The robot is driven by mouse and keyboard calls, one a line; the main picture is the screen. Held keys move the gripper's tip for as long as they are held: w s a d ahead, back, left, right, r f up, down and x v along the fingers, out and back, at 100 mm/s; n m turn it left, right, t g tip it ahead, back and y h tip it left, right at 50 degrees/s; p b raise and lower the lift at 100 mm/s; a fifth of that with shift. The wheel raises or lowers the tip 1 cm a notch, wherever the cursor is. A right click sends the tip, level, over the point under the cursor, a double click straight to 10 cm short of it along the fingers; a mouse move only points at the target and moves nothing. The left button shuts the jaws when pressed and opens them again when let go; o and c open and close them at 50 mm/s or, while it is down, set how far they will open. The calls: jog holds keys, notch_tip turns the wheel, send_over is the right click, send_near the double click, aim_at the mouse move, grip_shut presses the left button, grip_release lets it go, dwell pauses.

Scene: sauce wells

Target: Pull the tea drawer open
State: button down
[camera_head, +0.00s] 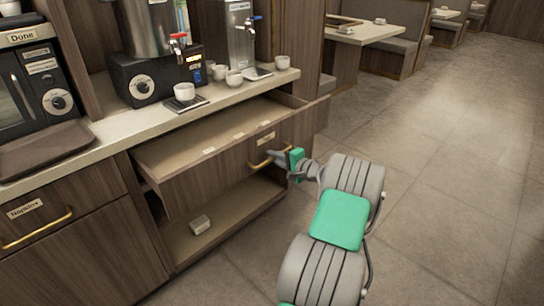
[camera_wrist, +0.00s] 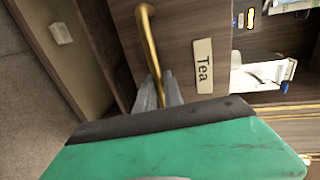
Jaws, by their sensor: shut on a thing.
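The tea drawer (camera_head: 205,188) has a brown wood front and stands pulled out from under the counter, with its pale inside showing from above. Its "Tea" label (camera_wrist: 204,66) reads clearly in the wrist view. The brass bar handle (camera_wrist: 148,45) runs beside the label, and it also shows in the head view (camera_head: 262,161). My gripper (camera_wrist: 160,92) is shut on the handle near one end of the bar. In the head view my gripper (camera_head: 284,160) is at the right part of the drawer front. The exact finger contact is partly hidden by the gripper body.
The counter (camera_head: 120,125) above holds several white cups, a dark dispenser (camera_head: 158,80) and a tray (camera_head: 45,150). An open shelf with a small white box (camera_head: 200,224) lies below the drawer. A Napkins drawer (camera_head: 50,222) is at left. Floor at right is clear.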

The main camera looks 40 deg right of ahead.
jog(key=c, duration=1.5)
grip_release()
jog(key=p+v, duration=0.1)
jog(key=v, duration=0.7)
jog(key=shift+f, duration=0.1)
